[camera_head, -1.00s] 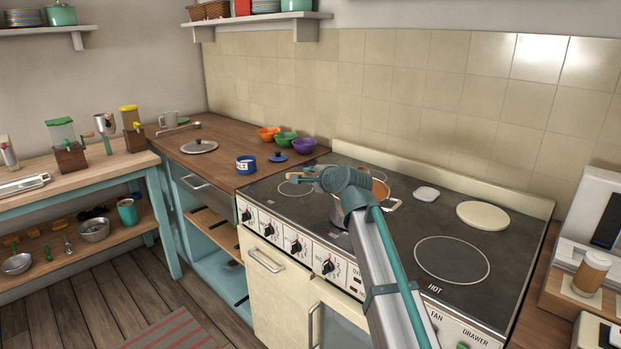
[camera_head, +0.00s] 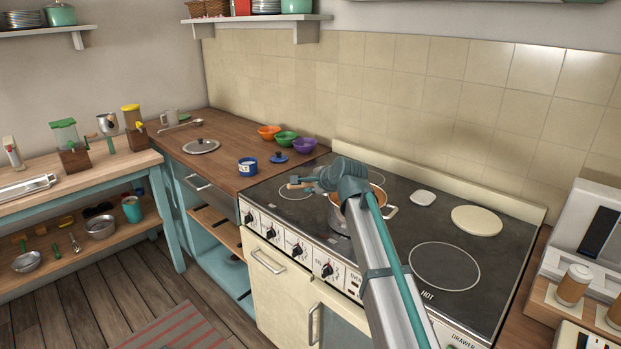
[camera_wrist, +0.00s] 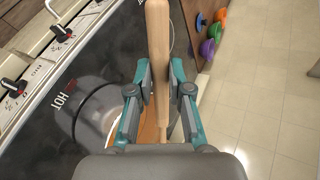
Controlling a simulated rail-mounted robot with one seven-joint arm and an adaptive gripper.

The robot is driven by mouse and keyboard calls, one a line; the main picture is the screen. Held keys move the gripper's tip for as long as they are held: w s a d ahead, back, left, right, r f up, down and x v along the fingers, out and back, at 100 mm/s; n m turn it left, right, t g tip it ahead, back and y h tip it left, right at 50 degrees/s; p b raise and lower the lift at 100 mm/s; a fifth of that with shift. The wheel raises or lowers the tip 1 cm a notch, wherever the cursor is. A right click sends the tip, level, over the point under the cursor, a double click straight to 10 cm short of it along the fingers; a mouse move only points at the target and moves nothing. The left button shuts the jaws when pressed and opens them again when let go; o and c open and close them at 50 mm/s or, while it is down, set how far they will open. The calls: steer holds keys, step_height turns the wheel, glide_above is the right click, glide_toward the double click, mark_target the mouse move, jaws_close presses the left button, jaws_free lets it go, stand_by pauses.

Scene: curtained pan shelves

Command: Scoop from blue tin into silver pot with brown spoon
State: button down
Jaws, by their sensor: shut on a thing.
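The brown spoon shows as a pale wooden handle (camera_wrist: 158,35) in the wrist view, and its end (camera_head: 296,185) shows left of my gripper in the head view. My gripper (camera_head: 318,180) is shut on this handle, over the stove; its fingers (camera_wrist: 160,88) flank the handle in the wrist view. The silver pot (camera_head: 339,222) stands on the stove below my gripper, with orange-brown inside. My arm covers part of it. The spoon's bowl is hidden. The blue tin (camera_head: 247,168), with a white label, stands open on the wooden counter left of the stove.
A blue lid (camera_head: 279,157) lies beside the tin. Orange (camera_head: 268,132), green (camera_head: 287,138) and purple (camera_head: 304,145) bowls stand behind it. A pot lid (camera_head: 201,146) lies farther left. A white disc (camera_head: 477,221) and a small white piece (camera_head: 422,197) sit on the stove.

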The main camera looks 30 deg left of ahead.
steer(key=shift+w+a+r+g+h+p, duration=0.2)
steer(key=shift+g+h+p, duration=0.45)
steer(key=shift+p, duration=1.4)
steer(key=shift+r+g+h+p, duration=0.3)
steer(key=shift+g+h+p, duration=0.3)
steer(key=shift+p, duration=1.45)
steer(key=shift+f+h+p, duration=0.25)
steer(key=shift+p, duration=0.05)
steer(key=shift+r+g, duration=0.1)
steer(key=shift+g, duration=0.15)
